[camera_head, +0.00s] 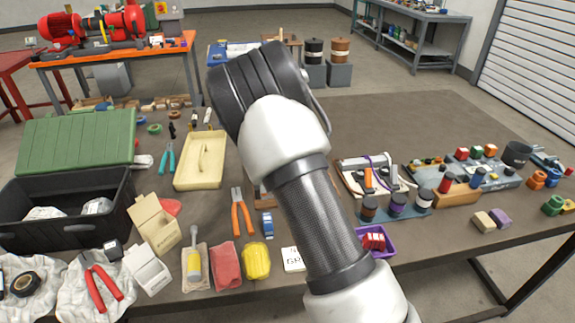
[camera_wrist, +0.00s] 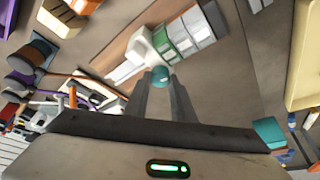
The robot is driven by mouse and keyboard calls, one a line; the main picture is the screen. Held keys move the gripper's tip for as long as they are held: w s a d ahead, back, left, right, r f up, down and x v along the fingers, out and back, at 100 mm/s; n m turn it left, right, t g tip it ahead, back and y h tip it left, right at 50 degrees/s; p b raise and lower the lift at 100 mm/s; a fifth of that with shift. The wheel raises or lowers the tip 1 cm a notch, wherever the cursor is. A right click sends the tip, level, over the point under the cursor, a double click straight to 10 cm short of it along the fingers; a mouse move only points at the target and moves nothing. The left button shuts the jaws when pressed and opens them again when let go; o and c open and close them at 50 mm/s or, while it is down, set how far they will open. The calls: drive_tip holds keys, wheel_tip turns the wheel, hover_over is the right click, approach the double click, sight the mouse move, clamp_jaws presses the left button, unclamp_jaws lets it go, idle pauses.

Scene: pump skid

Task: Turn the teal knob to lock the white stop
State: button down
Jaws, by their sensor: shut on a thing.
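In the wrist view, the teal knob (camera_wrist: 160,76) sits between the tips of my gripper (camera_wrist: 161,82), which is shut on it. The white stop (camera_wrist: 140,47) is just beyond the knob, on a brown wooden fixture. It stands against a row of green and pale grey blocks (camera_wrist: 185,35) on the same fixture. The knob's lower part is hidden by the fingers. In the head view my arm covers the gripper, the knob and the stop.
In the head view, orange-handled pliers (camera_head: 241,212) and a small blue item (camera_head: 267,225) lie left of my arm. A cream tray (camera_head: 200,163) is further left. A white fixture with a purple cord (camera_head: 372,172) and a purple bin (camera_head: 376,242) are to the right.

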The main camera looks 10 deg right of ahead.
drive_tip(key=c, duration=1.5)
unclamp_jaws()
drive_tip(key=p+v, duration=0.1)
drive_tip(key=v, duration=1.6)
drive_tip(key=shift+r, duration=0.2)
